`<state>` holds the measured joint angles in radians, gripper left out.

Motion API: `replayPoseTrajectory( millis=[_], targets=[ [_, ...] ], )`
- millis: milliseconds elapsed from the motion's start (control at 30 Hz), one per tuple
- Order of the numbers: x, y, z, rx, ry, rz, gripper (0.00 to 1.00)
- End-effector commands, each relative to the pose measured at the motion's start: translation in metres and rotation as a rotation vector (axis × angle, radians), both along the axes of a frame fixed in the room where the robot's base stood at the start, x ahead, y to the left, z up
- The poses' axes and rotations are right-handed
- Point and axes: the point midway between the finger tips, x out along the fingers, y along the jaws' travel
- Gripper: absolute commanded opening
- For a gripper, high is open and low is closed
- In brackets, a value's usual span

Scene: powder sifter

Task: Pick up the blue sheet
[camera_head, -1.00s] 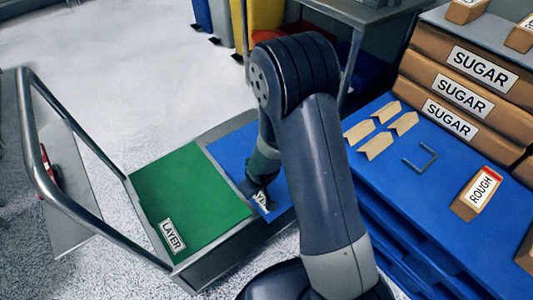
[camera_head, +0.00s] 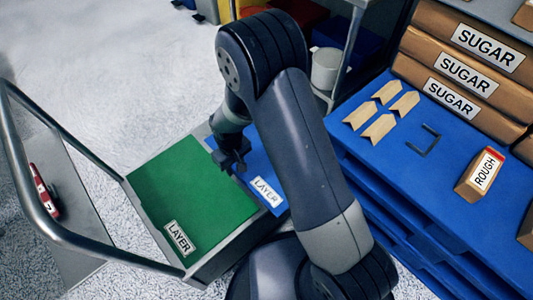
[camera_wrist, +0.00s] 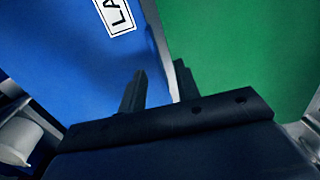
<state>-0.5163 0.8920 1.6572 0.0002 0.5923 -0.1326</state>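The blue sheet (camera_head: 254,164) lies on the right half of the cart top, with a white LAYER label near its front edge. My arm hides part of its right side. It fills the left of the wrist view (camera_wrist: 60,70). A green sheet (camera_head: 185,190) with its own LAYER label lies to its left. My gripper (camera_head: 235,165) is over the left side of the blue sheet, by the border with the green one. In the wrist view its two fingers (camera_wrist: 158,85) stand apart, on either side of a grey strip between the sheets. Contact with the sheet is unclear.
The cart's metal handle (camera_head: 80,245) curves up at the left. At the right, a blue platform (camera_head: 400,165) carries stacked SUGAR bags (camera_head: 465,73), several tan chevrons (camera_head: 378,128), a dark bracket (camera_head: 424,141) and a ROUGH box (camera_head: 480,174). Open floor lies at the upper left.

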Motion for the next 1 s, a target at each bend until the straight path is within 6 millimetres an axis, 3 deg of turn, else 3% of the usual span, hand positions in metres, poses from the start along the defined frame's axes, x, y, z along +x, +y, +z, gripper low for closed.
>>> replayPoseTrajectory(
  millis=[367,633,1000],
  targets=[
    [0.008,0.001,-0.049,-0.002,0.002,0.000,0.31],
    [0.008,0.001,-0.051,0.000,0.000,0.000,0.30],
    [0.008,0.001,-0.051,0.000,0.000,0.000,0.00]
  ],
)
